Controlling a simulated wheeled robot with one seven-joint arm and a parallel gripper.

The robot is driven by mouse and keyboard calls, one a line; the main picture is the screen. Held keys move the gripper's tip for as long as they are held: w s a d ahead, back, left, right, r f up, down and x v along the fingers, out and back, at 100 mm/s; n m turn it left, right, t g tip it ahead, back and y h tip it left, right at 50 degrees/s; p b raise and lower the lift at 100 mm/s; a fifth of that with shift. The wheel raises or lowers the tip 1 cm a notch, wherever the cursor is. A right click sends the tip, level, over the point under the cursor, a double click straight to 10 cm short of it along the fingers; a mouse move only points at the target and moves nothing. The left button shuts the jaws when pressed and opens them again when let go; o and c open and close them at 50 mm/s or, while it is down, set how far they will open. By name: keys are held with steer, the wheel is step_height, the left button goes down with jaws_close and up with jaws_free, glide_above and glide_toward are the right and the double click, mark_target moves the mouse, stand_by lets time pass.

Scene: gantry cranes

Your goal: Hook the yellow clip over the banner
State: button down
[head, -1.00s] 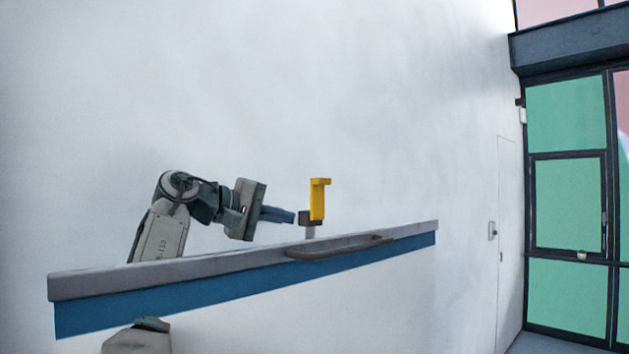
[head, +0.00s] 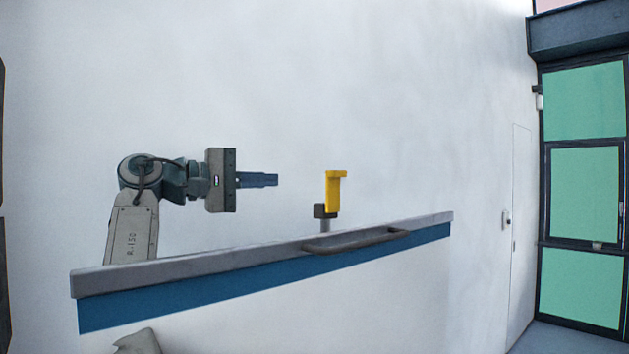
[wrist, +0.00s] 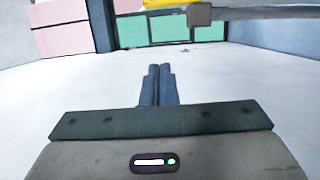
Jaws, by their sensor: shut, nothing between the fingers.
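The yellow clip (head: 333,194) stands upright with a short hooked top on a small dark block (head: 321,211) in the head view. In the wrist view only a part of the yellow clip (wrist: 172,3) shows at the top edge. My gripper (head: 277,180) is shut and empty, left of the clip with a clear gap between them. Its two blue fingers also show close together in the wrist view (wrist: 160,68). I cannot make out a banner for certain.
A grey ledge (head: 185,267) with a blue front and a handle (head: 357,241) runs below the arm and clip. A pale post (wrist: 265,12) joins the dark block. A plain white wall and green window panes (head: 585,195) lie beyond.

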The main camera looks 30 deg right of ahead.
mark_target(336, 192)
steer(key=s+d, duration=0.5)
steer(key=d, duration=0.3)
steer(key=shift+d, duration=0.15)
stand_by(0.4)
